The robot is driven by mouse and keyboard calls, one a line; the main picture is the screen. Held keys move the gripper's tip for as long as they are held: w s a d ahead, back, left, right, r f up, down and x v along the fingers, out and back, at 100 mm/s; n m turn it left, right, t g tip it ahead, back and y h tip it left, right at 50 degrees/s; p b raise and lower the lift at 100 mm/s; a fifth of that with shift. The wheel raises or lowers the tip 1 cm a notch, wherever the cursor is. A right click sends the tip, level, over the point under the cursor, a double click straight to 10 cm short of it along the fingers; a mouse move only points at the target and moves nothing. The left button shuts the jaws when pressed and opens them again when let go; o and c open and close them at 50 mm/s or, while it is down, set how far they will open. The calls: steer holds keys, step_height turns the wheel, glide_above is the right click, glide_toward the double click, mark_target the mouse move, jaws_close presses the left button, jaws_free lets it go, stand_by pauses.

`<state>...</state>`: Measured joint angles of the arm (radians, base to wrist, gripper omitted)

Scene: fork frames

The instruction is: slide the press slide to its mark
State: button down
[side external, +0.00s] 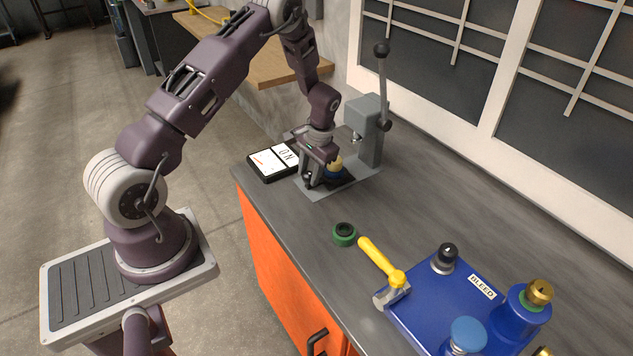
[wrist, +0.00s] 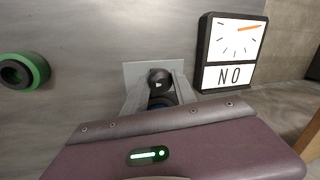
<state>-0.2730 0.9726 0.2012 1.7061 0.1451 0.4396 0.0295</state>
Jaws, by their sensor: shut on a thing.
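The grey press (side external: 366,128) with its long lever stands at the back of the bench on a grey base plate (side external: 318,193). My gripper (side external: 313,181) reaches down at the front of the press. In the wrist view my gripper (wrist: 157,86) has its fingers on either side of a black round knob (wrist: 160,77), which I take to be the press slide's handle, and is shut on it. A blue and cream piece (side external: 335,167) sits just behind the gripper; part of it shows blue below the knob in the wrist view. The gripper hides most of the slide, and I cannot make out its mark.
A black-framed display (side external: 273,161) lies beside the press; in the wrist view the display (wrist: 230,52) reads NO under a dial with an orange needle. A green ring (side external: 344,235), a yellow hammer (side external: 382,264) and a blue BLEED block (side external: 423,305) lie toward the front right.

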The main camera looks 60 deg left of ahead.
steer(key=shift+w, duration=3.7)
steer(key=c, duration=0.9)
jaws_free()
steer(key=shift+r, duration=0.35)
steer(key=s+a+v, duration=0.1)
steer(key=a+v, duration=0.1)
steer(key=v, duration=1)
steer(key=s+d+r+t, duration=0.1)
steer(key=s+d+r, duration=0.15)
steer(key=r, duration=0.25)
steer(key=s+d+r+t+h, duration=0.1)
steer(key=s+d+r, duration=0.1)
steer(key=d+r, duration=0.25)
steer(key=s+d+r+t, duration=0.1)
steer(key=s+d+r, duration=0.2)
steer(key=r, duration=0.2)
steer(key=s+d+r+m+t+h, duration=0.1)
steer(key=s+d+r, duration=0.55)
steer(key=s, duration=0.35)
steer(key=s+d, duration=0.1)
steer(key=s, duration=0.3)
steer(key=s+d+f+m+t, duration=0.1)
steer(key=s+d, duration=0.1)
steer(key=s, duration=0.3)
steer(key=s+d+f+t, duration=0.1)
steer(key=s+d, duration=0.1)
steer(key=s, duration=0.3)
steer(key=shift+m+h, duration=0.3)
